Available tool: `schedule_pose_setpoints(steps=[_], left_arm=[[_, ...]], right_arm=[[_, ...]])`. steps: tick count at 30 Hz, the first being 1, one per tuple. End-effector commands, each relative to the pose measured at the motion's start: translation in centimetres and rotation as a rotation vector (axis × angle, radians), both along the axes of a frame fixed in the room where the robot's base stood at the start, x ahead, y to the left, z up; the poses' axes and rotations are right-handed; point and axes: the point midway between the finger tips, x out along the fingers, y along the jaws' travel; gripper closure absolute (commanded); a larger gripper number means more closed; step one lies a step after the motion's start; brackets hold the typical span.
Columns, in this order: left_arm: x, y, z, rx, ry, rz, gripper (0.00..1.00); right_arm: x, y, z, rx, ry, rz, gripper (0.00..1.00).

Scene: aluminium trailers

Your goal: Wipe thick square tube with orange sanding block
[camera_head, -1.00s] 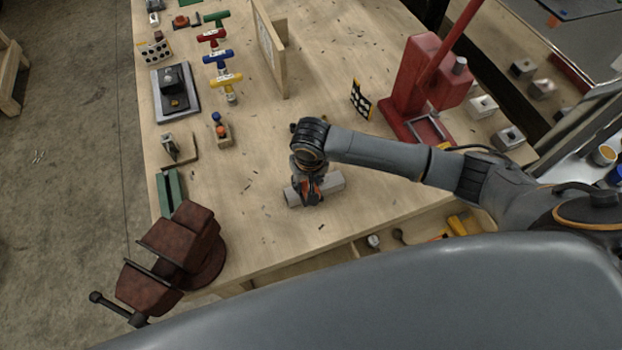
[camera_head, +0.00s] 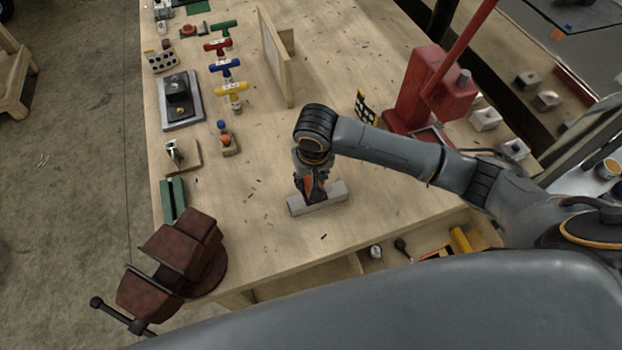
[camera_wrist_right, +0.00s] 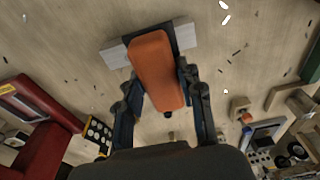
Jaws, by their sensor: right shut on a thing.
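The thick square tube (camera_head: 333,194) is a grey bar lying on the wooden workbench near its front edge. In the right wrist view the tube (camera_wrist_right: 185,35) shows on both sides of the orange sanding block (camera_wrist_right: 157,70). My right gripper (camera_head: 312,194) is over the middle of the tube, pointing down. In the wrist view its fingers (camera_wrist_right: 160,92) are shut on the sides of the block. The block overlaps the tube; its contact face is hidden. My left gripper is not in view.
A dark red vise (camera_head: 180,255) stands at the front left corner of the workbench (camera_head: 270,235). A red press (camera_head: 428,88) stands to the right. Several coloured T-handles (camera_head: 228,68) and an upright wooden board (camera_head: 272,55) are farther back. The bench around the tube is mostly clear.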

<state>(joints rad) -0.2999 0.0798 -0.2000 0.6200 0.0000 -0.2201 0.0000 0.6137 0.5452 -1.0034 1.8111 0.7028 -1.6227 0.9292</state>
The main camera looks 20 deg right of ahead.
Motion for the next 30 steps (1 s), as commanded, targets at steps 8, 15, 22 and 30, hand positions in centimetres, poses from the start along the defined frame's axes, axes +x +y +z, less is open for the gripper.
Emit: schedule_pose_setpoints(steps=[8, 15, 22, 30], left_arm=[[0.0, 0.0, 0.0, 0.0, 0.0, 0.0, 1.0], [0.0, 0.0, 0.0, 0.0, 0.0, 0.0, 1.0], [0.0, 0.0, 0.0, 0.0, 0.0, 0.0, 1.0], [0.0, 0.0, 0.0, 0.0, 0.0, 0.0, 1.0]], right_arm=[[0.1, 0.0, 0.7, 0.0, -0.001, 0.0, 0.88], [0.1, 0.0, 2.7, 0.0, -0.003, 0.0, 0.88], [0.0, 0.0, 3.0, 0.0, -0.001, -0.001, 0.88], [0.0, 0.0, 3.0, 0.0, -0.001, -0.001, 0.88]])
